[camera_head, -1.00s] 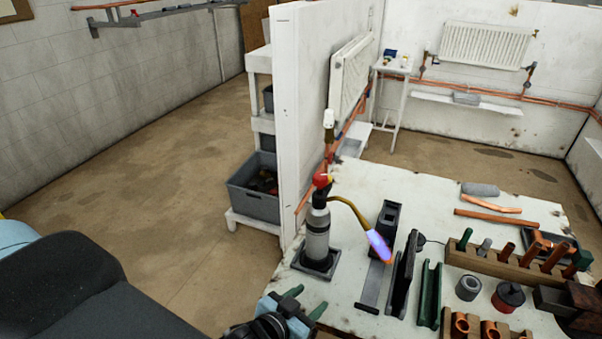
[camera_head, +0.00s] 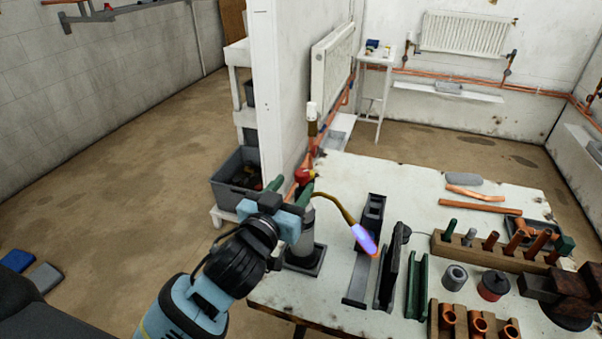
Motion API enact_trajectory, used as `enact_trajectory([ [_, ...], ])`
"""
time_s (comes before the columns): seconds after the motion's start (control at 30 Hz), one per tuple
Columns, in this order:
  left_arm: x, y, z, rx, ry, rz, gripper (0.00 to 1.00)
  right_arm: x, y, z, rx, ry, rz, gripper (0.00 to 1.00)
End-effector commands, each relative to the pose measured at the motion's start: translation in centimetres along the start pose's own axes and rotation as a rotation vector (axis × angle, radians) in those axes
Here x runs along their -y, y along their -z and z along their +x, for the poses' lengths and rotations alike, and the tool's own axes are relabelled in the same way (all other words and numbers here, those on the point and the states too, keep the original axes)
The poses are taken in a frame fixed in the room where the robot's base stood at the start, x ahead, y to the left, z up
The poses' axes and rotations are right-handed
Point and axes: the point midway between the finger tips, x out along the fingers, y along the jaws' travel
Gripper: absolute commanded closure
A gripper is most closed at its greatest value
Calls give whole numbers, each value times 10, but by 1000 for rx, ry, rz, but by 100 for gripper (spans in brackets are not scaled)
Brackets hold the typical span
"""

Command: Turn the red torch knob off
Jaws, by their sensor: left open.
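The torch stands upright on a dark square base at the left edge of the workbench, its grey cylinder (camera_head: 307,228) partly hidden by my left gripper. The red torch knob (camera_head: 304,175) sits at its top, just beyond the fingers. A brass tube curves right from the top to the nozzle, where a blue-violet flame (camera_head: 364,237) glows with an orange tip. My left gripper (camera_head: 290,187) is open, with green fingertips close to the knob on its near side. I cannot tell whether they touch it. My right gripper is not in view.
The workbench (camera_head: 400,190) holds a black stand, dark and green channels, a wooden rack (camera_head: 490,250) of fittings and a red-sided can (camera_head: 493,285) right of the torch. A white partition (camera_head: 270,90) rises behind it. A grey bin (camera_head: 238,177) stands left of the partition. Open floor lies left.

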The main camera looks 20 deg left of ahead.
Motion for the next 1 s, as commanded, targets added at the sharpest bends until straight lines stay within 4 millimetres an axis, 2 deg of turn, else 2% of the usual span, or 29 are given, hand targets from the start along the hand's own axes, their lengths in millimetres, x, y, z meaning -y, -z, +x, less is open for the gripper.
enact_trajectory([
  [0.2,0,3,32,-4,0,2,51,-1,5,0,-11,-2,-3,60],
  [0.4,0,2,50,-3,-1,1,51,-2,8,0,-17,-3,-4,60],
  [0.8,0,1,55,-1,-1,0,51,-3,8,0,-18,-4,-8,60],
  [1.0,0,1,55,-1,-1,0,77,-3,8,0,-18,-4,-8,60],
])
